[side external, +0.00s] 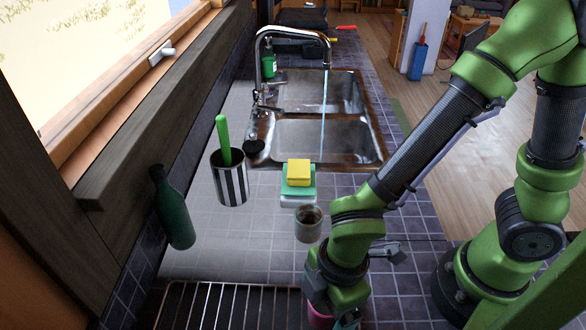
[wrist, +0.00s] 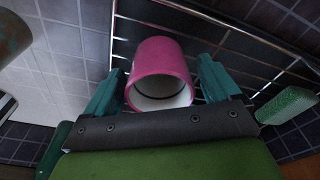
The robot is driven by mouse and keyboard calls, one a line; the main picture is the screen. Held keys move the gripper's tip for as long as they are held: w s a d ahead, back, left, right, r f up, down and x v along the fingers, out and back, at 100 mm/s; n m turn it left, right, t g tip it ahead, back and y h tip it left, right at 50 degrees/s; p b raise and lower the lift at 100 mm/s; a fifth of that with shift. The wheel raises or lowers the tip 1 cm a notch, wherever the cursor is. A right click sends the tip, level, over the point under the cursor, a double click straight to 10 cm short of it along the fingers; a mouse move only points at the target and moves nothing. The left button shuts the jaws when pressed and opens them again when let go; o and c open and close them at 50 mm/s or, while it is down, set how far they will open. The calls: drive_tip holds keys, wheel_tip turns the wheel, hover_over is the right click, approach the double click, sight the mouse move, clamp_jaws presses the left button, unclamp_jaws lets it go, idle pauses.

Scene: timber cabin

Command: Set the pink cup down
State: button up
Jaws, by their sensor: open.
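The pink cup (wrist: 160,60) shows in the wrist view between my teal fingers, with its white inside and open mouth facing the camera. In the side view only a bit of the pink cup (side external: 319,316) shows at the bottom edge, mostly hidden by my gripper. My gripper (wrist: 161,82) is open, with one finger on each side of the cup and close to its wall. In the side view my gripper (side external: 333,314) is low at the bottom edge. I cannot tell whether the cup's base touches the surface below.
A wire rack (side external: 225,303) lies at the front left. A grey-brown cup (side external: 308,224) stands near my wrist, below a yellow and green sponge stack (side external: 299,175). A striped holder (side external: 230,178), a green bottle (side external: 173,212) and the sink (side external: 320,138) are farther off. Tiles between are clear.

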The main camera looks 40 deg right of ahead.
drive_tip(key=shift+r, duration=0.1)
wheel_tip(320, 180, up, 12)
drive_tip(key=d+f, duration=0.1)
drive_tip(key=w+d+r+m+t, duration=0.2)
drive_tip(key=d+m, duration=0.4)
drive_tip(key=d, duration=0.1)
drive_tip(key=w+d+r+m+t, duration=0.2)
drive_tip(key=d+r+m, duration=0.1)
drive_tip(key=d+m, duration=0.3)
drive_tip(key=w+d+r+m+t, duration=0.2)
drive_tip(key=d+r+m, duration=0.1)
drive_tip(key=d+m, duration=0.3)
drive_tip(key=shift+w+d+r+m+t+y, duration=0.3)
drive_tip(key=shift+d+m+t, duration=0.1)
drive_tip(key=shift+d, duration=0.45)
